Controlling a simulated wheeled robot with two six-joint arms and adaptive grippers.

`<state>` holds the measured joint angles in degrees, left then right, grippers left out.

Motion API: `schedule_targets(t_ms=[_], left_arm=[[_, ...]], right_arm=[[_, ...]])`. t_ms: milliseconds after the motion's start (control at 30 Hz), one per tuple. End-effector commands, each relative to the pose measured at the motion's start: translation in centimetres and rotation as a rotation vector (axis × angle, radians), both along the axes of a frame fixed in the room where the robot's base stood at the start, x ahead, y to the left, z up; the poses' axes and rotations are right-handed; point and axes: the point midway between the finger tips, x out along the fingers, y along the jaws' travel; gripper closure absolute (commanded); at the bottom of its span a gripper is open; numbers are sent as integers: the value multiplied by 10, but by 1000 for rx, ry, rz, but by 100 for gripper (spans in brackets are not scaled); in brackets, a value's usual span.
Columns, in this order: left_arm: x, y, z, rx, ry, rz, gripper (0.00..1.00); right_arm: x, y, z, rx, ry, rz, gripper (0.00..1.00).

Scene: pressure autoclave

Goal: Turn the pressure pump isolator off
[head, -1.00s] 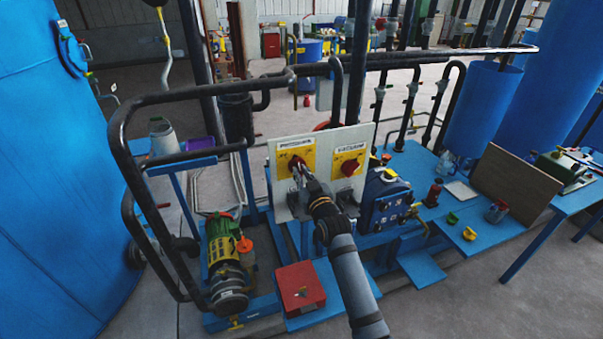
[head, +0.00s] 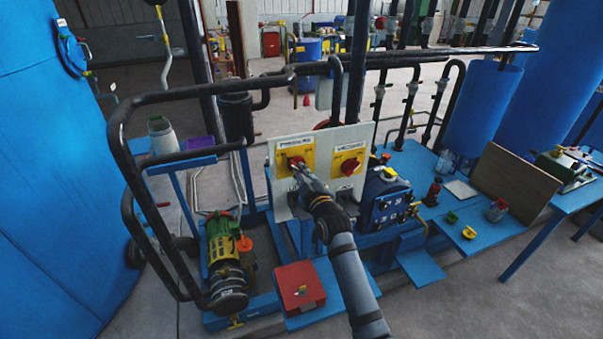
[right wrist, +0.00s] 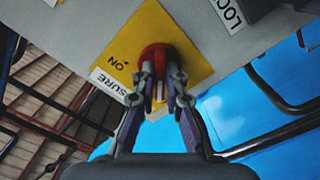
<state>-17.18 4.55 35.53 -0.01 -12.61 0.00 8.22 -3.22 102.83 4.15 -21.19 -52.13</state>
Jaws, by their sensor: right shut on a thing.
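The pressure isolator is a red knob (head: 296,163) on a yellow plate (head: 309,158), on the left of a pale upright panel (head: 284,205). In the right wrist view the red knob (right wrist: 156,56) sits on the yellow plate (right wrist: 185,45), with "ON" and part of "PRESSURE" readable. My right gripper (head: 298,169) reaches up to the knob from below. In the right wrist view its two fingers (right wrist: 160,85) are shut on the knob, one on each side. My left gripper is not in view.
A vacuum isolator with a red knob (head: 349,166) is just right on the same panel. A black pipe rail (head: 200,92) passes left of and above the panel. A red box (head: 299,288) and a green-yellow pump (head: 222,250) are below.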

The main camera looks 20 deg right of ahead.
Motion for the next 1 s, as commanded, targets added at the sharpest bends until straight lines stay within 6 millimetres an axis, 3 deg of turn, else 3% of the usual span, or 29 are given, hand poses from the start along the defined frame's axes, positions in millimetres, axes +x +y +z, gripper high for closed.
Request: schedule_targets(t_ms=[467, 500, 667, 1000], left_arm=[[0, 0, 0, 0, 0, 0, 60], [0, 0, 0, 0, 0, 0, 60], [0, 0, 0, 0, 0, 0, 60], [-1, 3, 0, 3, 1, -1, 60]], right_arm=[[0, 0, -1, -17, 2, 0, 100], [0, 0, -1, -17, 2, 0, 86], [0, 0, -1, -16, 1, 0, 66], [-5, 0, 0, -14, 0, 0, 66]])
